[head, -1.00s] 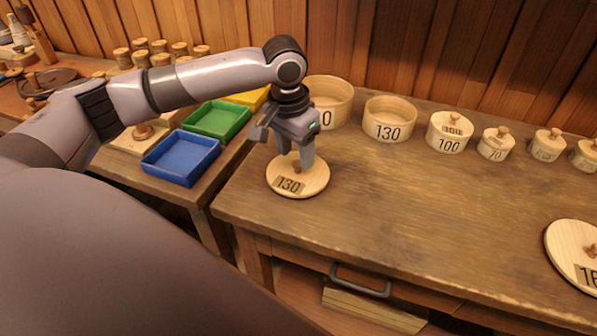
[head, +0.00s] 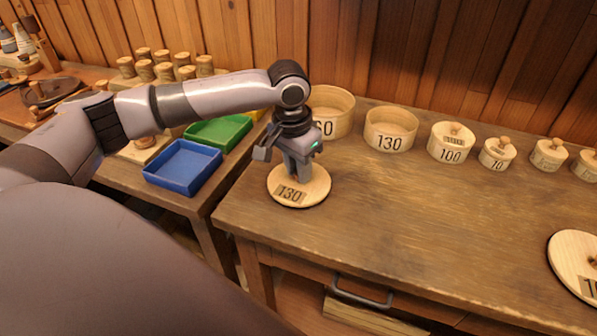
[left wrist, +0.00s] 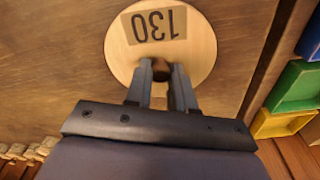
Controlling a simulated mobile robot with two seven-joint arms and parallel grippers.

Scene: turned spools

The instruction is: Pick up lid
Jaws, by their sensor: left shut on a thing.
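The round wooden lid (head: 312,194) marked 130 lies at the left front part of the wooden table. My left gripper (head: 298,178) points down over it, shut on its knob. In the left wrist view the lid (left wrist: 195,55) shows its 130 label, and the dark knob (left wrist: 161,70) sits between the two fingers (left wrist: 161,75). The lid looks flat on the table; I cannot see a gap under it. My right gripper is not in view.
An open round box (head: 389,134) marked 130 stands at the back, beside a larger open box (head: 335,122). Several smaller lidded boxes, such as 100 (head: 450,145), continue right. Another lid (head: 573,255) lies at right. Blue (head: 180,172) and green (head: 216,133) trays stand left. The table's middle is clear.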

